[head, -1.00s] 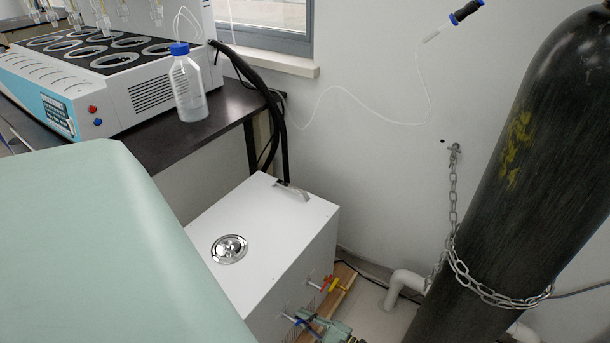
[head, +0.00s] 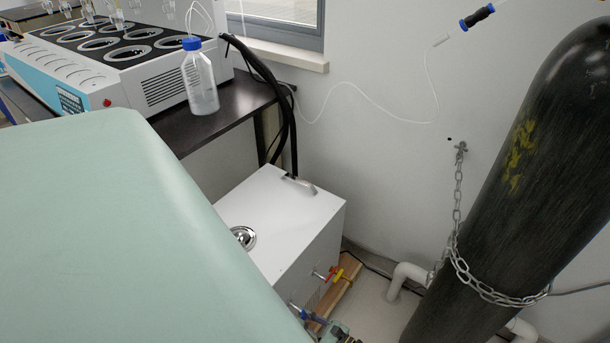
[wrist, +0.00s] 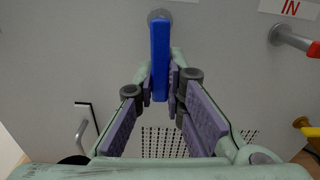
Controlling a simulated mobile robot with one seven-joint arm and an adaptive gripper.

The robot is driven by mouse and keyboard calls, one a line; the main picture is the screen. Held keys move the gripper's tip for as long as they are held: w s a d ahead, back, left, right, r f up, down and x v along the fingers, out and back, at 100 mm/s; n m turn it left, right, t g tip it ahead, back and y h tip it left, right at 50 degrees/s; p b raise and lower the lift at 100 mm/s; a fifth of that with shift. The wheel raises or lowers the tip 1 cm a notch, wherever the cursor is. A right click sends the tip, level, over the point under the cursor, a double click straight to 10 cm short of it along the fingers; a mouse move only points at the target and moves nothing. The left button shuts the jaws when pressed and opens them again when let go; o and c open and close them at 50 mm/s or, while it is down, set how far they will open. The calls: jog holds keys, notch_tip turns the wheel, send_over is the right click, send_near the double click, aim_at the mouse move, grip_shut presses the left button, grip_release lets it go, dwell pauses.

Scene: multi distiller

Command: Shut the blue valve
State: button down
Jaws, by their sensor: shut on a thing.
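The blue valve (wrist: 160,50) is on the front face of the white box (head: 285,215), low at the left of that face in the head view, where its handle (head: 299,311) shows small and partly hidden. In the wrist view its long blue handle runs straight down the picture from a round metal mount. My gripper (wrist: 163,80) has one purple-padded finger on each side of the handle's lower part and is shut on it. In the head view my gripper (head: 334,331) shows only partly at the bottom edge.
A red-handled valve (wrist: 295,40) beside an "IN" label and a yellow handle (wrist: 304,123) are to the right. A chained dark gas cylinder (head: 505,170) stands right of the box. White pipes (head: 402,278) run low between them. A bench with a bottle (head: 200,80) is behind.

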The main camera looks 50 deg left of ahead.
jog(key=shift+s+m, duration=0.15)
jog(key=shift+m, duration=0.25)
jog(key=c, duration=1.6)
grip_release()
jog(key=shift+c, duration=0.2)
jog(key=v, duration=1.2)
